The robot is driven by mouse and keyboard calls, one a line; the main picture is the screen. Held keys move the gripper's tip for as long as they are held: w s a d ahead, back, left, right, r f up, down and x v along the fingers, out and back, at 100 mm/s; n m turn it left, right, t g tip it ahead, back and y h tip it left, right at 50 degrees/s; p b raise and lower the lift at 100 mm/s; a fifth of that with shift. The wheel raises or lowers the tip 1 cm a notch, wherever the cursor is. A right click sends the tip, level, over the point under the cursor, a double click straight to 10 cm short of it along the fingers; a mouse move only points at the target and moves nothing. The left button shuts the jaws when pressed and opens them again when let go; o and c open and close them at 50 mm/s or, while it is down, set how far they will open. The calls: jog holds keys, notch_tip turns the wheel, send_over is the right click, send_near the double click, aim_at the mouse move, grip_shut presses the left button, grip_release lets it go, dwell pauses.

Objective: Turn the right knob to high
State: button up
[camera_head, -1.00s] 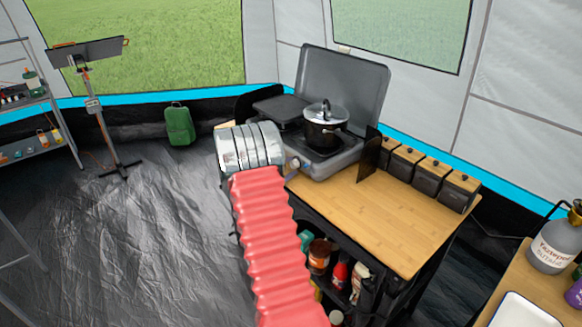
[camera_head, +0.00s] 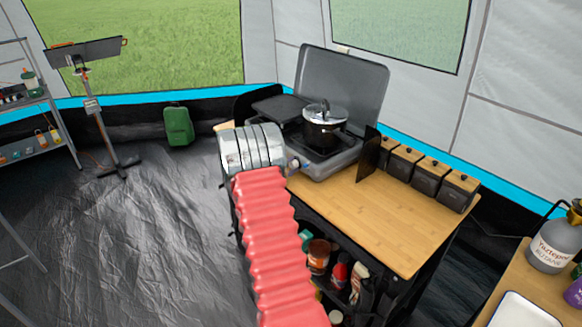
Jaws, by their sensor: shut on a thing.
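The grey camping stove (camera_head: 335,160) stands on the wooden counter with its lid up, and a dark pot with a shiny lid (camera_head: 324,122) sits on its right burner. A small pale knob (camera_head: 293,164) shows on the stove's front, just right of my silver wrist. My gripper (camera_head: 262,146) is at the stove's front edge. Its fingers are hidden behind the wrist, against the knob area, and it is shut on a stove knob. I cannot see the fingertips or the knob's setting. The rest of the stove's front is hidden by my wrist.
A dark upright panel (camera_head: 369,154) and several black canisters with wooden lids (camera_head: 430,177) stand right of the stove. The counter's front part (camera_head: 390,228) is bare. Bottles and jars (camera_head: 340,272) fill the shelf below. A gas bottle (camera_head: 551,246) stands at the far right.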

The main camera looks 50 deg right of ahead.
jog(key=shift+s+a+f+n, duration=0.1)
jog(key=shift+a+f+n, duration=0.1)
jog(key=shift+a+n, duration=0.1)
jog(key=n+g, duration=0.1)
jog(key=n, duration=0.1)
jog(key=n+g+y, duration=0.1)
jog(key=n, duration=0.1)
jog(key=shift+w+f, duration=0.1)
jog(key=shift+w, duration=0.1)
jog(key=n+g, duration=0.1)
jog(key=n, duration=0.2)
jog(key=shift+g+y, duration=0.4)
jog(key=shift+n+g, duration=0.7)
jog(key=shift+n, duration=0.6)
jog(key=shift+d, duration=0.1)
jog(key=o, duration=0.7)
jog(key=shift+o, duration=0.4)
jog(key=shift+w, duration=0.1)
jog(key=shift+r, duration=0.2)
